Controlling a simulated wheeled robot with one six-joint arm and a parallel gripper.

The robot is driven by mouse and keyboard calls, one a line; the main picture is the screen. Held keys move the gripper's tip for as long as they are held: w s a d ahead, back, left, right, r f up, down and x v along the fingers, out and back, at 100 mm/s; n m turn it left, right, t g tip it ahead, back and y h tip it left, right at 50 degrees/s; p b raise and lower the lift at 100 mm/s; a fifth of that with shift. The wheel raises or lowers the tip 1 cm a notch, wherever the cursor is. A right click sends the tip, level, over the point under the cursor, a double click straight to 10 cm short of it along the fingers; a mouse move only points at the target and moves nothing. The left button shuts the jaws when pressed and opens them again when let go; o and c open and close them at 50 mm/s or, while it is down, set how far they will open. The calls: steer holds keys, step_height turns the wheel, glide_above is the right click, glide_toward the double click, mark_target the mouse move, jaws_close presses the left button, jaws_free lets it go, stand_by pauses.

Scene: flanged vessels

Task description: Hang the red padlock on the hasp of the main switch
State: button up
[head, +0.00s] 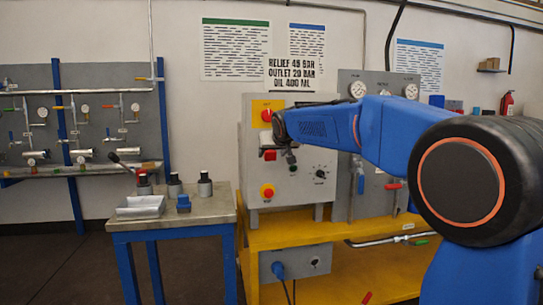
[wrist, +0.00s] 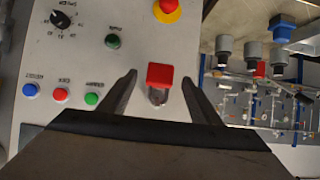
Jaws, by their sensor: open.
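The red padlock (wrist: 160,75) shows in the wrist view with its red body between my two fingers and its grey shackle toward my gripper's palm. It also shows in the head view, where the red body (head: 269,155) is at the panel front below the main switch (head: 266,115), a red knob on a yellow plate. My gripper (wrist: 160,80) is open, with a gap between each finger and the padlock. In the head view my gripper (head: 282,148) is in front of the panel. The hasp is hidden, so I cannot tell whether the shackle passes through it.
The grey control panel (head: 305,200) carries a yellow-and-red stop button (head: 267,192), a dial (head: 320,174) and several small buttons. Gauges and pipework stand right of the panel.

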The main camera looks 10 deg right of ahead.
steer(key=v, duration=1.4)
steer(key=s+d+f+g, duration=0.3)
steer(key=s+f, duration=1.5)
steer(key=s, duration=0.3)
steer(key=s+d+f+g, duration=0.4)
steer(key=s+f, duration=1.5)
steer(key=s, duration=0.3)
steer(key=shift+s+r, duration=0.1)
stand_by(2.2)
